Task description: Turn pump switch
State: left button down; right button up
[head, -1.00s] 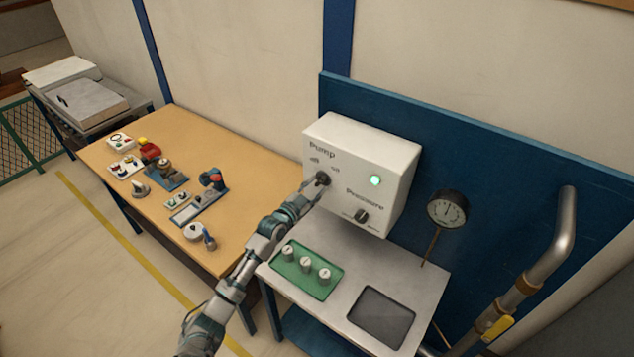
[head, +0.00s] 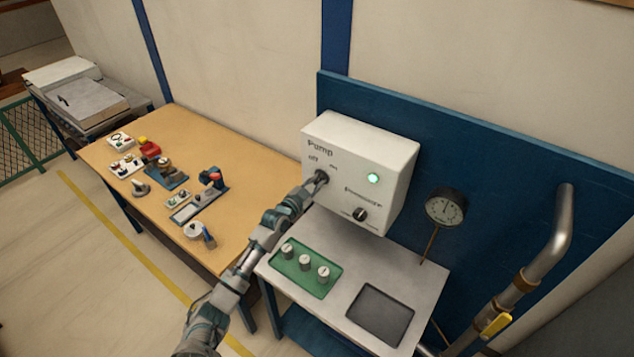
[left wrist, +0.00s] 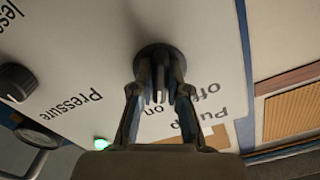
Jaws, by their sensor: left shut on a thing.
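The white control box (head: 355,150) hangs on the blue panel and carries the labels "Pump" and "Pressure". The dark pump switch (head: 321,177) sits under the "Pump" label, with "off" and "on" marks near it. My left gripper (head: 313,184) reaches it from the lower left and is shut on it. In the left wrist view, both fingers (left wrist: 166,98) close on the round dark pump switch (left wrist: 152,50); the fingers partly hide it. A green lamp (head: 373,178) on the box is lit. My right gripper is not in view.
The pressure knob (head: 360,215) is low on the box, with a round gauge (head: 445,208) to its right. Below are a grey bench (head: 345,290) and a green tray (head: 290,282) with three knobs. A wooden table (head: 245,225) with several parts stands left.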

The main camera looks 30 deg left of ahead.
pick_arm(q)
jog(key=shift+d+r, duration=0.15)
jog(key=shift+r, duration=0.2)
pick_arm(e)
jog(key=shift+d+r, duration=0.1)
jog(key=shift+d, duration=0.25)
